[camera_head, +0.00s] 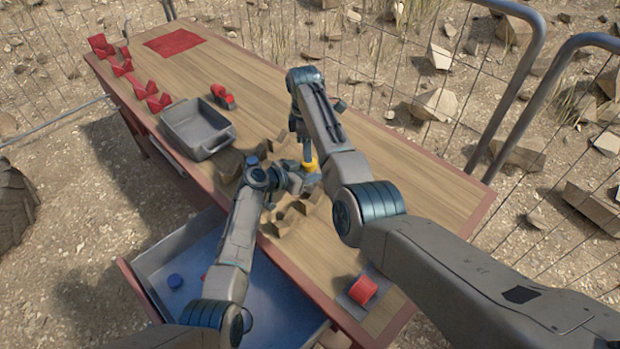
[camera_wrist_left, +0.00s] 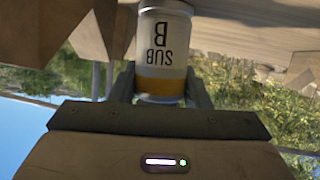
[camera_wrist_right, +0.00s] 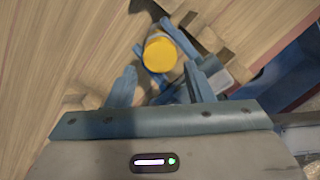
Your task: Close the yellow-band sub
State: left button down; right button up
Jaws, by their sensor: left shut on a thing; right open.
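The SUB B container (camera_wrist_left: 164,45) is a white cylinder with black lettering and a yellow band, which shows upside down in the left wrist view. My left gripper (camera_wrist_left: 160,88) is shut on its sides. In the head view its yellow part (camera_head: 310,164) shows at the left gripper, over the wooden blocks. In the right wrist view its round yellow top (camera_wrist_right: 160,54) faces the camera. I cannot tell whether this is a separate lid. My right gripper (camera_wrist_right: 160,74) is open and empty, with its fingers pointing toward the yellow top, apart from it.
Brown angular wooden blocks (camera_head: 277,150) surround the container. A grey tray (camera_head: 196,128), a red item (camera_head: 222,96) and a red spool (camera_head: 362,291) are on the table.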

jog(key=shift+s+d+f, duration=0.1)
jog(key=shift+f, duration=1)
jog(key=shift+s+f, duration=0.1)
jog(key=shift+f, duration=1)
jog(key=c, duration=0.8)
jog(key=shift+m, duration=1.7)
jog(key=o, duration=1.1)
